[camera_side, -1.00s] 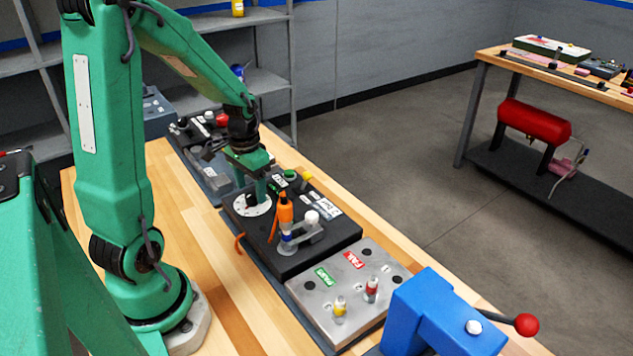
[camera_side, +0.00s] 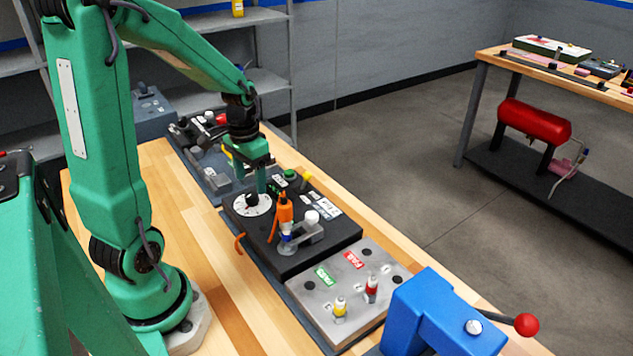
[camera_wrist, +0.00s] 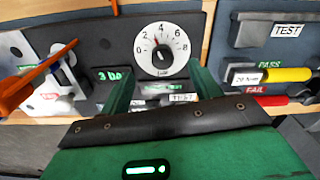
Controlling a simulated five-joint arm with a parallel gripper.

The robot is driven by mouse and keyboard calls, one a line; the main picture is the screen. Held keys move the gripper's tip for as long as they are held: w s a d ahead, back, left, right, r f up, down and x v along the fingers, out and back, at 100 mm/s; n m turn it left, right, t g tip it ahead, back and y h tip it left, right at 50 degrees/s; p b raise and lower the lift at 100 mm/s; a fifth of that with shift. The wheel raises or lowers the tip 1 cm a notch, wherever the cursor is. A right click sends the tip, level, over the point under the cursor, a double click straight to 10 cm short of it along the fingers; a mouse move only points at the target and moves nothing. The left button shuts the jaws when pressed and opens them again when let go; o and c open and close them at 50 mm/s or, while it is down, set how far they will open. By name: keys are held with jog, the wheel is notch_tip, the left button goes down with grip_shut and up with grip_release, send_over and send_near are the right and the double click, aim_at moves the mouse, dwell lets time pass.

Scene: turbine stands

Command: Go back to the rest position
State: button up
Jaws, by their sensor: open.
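My gripper (camera_side: 262,186) is open and empty. Its green fingers point down beside the white dial (camera_side: 240,207) on the black test box (camera_side: 290,257). In the wrist view my gripper (camera_wrist: 162,82) frames the lower part of the numbered dial (camera_wrist: 178,40). The dial's black knob (camera_wrist: 162,57) stands between and beyond the fingertips, apart from them as far as I can tell. A green readout (camera_wrist: 112,75) shows next to the left finger, which hides part of it.
An orange-handled tool (camera_side: 285,209) stands on the black box, close to my gripper. The grey PASS/FAIL plate (camera_side: 330,275) holds a yellow-topped piece (camera_side: 340,308) and a red-topped piece (camera_side: 371,288). A blue press (camera_side: 430,315) stands in front.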

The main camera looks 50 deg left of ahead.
jog(key=s+d+r+m+t, duration=0.1)
jog(key=s+d+r+t, duration=0.1)
jog(key=d+r, duration=0.5)
jog(key=s+d+r+m+t, duration=0.1)
jog(key=s+d+r+t, duration=0.2)
jog(key=d+r, duration=0.3)
jog(key=shift+s+d+r, duration=0.35)
jog(key=shift+s+d, duration=0.1)
jog(key=shift+d, duration=1.1)
jog(key=shift+c, duration=0.4)
grip_shut()
dwell(0.4)
